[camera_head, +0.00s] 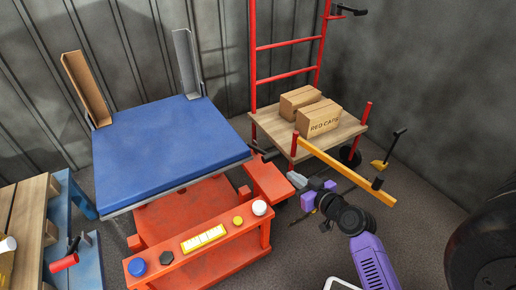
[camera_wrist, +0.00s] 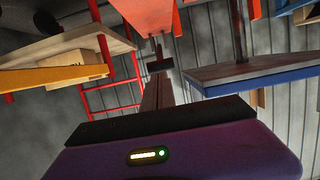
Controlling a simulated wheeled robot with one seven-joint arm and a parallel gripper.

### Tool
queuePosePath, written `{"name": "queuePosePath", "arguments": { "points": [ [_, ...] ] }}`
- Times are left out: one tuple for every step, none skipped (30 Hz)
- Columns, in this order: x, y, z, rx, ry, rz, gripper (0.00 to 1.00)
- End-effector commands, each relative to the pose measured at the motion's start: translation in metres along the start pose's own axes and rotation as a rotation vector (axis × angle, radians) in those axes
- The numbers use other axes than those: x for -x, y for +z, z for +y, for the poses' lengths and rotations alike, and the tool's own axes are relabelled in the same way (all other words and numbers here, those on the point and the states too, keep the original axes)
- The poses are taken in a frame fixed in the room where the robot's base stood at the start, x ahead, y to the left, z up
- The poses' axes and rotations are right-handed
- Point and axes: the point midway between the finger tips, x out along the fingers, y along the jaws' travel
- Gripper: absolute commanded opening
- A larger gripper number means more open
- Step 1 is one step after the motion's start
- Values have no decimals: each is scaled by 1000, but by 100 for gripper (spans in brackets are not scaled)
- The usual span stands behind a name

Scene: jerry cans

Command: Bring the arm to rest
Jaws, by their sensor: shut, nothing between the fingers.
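My gripper (camera_head: 296,179) is at the lower right of centre in the head view, at the end of my purple and black arm. It hangs in the space between the red-orange workbench and the trolley, apart from both as far as I can tell. In the wrist view my gripper (camera_wrist: 158,92) points up the picture from its purple body. Its fingers are together with nothing held between them. Dim light makes the fingertips hard to make out.
The red-orange workbench (camera_head: 199,250) stands left, beside a blue-topped table (camera_head: 165,140). A red trolley (camera_head: 345,133) carries cardboard boxes (camera_head: 317,118) on its wooden deck, with a yellow bar (camera_head: 345,172) close to my arm. A dark tyre (camera_head: 485,245) is at right. Some floor is clear between.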

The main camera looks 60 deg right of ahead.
Motion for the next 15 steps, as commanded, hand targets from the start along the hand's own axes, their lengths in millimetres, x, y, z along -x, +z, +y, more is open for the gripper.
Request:
{"name": "queuePosePath", "arguments": {
  "points": [
    [0, 0, 0, 0, 0, 0, 0],
    [0, 0, 0, 0, 0, 0, 0],
    [0, 0, 0, 0, 0, 0, 0],
    [0, 0, 0, 0, 0, 0, 0],
    [0, 0, 0, 0, 0, 0, 0],
    [0, 0, 0, -1, 0, 0, 0],
    [0, 0, 0, -4, 0, 0, 0],
    [0, 0, 0, -10, 0, 0, 0],
    [0, -1, 1, -25, 4, 4, 0],
    [0, -2, 3, -39, 11, 8, 0],
    [0, -3, 6, -51, 23, 14, 0],
    [1, -8, 11, -64, 45, 27, 0],
    [1, -15, 15, -72, 64, 43, 0],
    [3, -22, 17, -78, 82, 61, 0],
    [8, -27, 19, -83, 107, 80, 0]
  ]
}}
